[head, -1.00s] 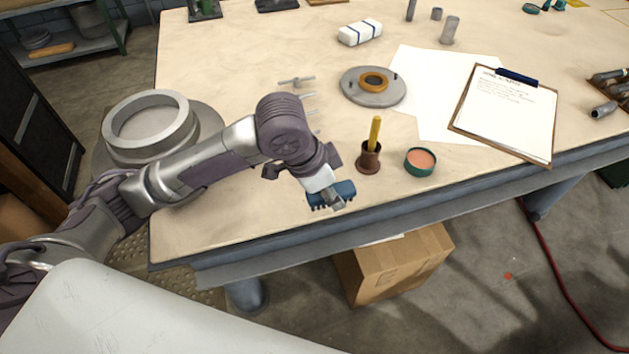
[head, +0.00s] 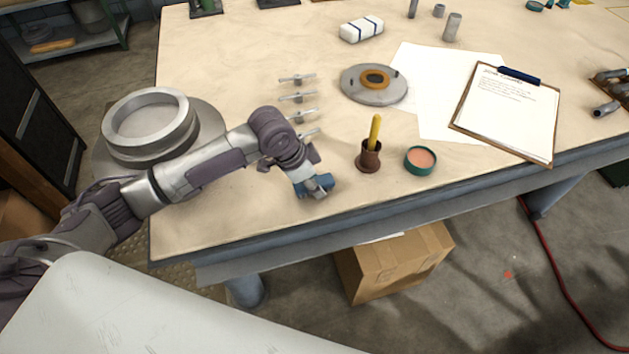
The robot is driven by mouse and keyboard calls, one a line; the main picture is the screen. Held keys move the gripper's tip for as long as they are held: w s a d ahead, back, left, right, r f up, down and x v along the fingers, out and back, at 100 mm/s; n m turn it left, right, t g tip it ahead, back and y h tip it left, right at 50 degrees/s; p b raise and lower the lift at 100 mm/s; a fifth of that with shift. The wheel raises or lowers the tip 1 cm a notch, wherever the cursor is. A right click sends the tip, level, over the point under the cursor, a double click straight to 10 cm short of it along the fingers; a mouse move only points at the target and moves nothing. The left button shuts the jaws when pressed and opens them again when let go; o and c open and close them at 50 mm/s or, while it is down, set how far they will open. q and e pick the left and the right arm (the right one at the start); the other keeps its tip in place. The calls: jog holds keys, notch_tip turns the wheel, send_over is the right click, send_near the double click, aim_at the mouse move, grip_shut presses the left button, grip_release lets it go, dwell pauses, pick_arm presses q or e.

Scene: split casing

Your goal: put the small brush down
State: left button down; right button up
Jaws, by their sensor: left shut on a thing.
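My left gripper (head: 319,188) reaches in from the left and is shut on a small blue block-shaped thing, the small brush (head: 325,181). The fingers hide part of the brush, and its underside is hard to see. The gripper and brush are over the front part of the bench top, left of a brown pot. I cannot tell whether the brush touches the bench. My right gripper is not in view.
The brown pot (head: 369,161) with a yellow handle and an open green tin (head: 420,160) stand to the right. Several small metal clamps (head: 298,97), a grey disc (head: 359,90) and a clipboard (head: 506,112) lie farther back. Bare bench (head: 215,215) is left of the gripper.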

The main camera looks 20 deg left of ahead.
pick_arm(q)
jog(key=c, duration=0.7)
grip_release()
jog(key=shift+f, duration=0.1)
jog(key=shift+c, duration=0.2)
jog(key=v, duration=1.2)
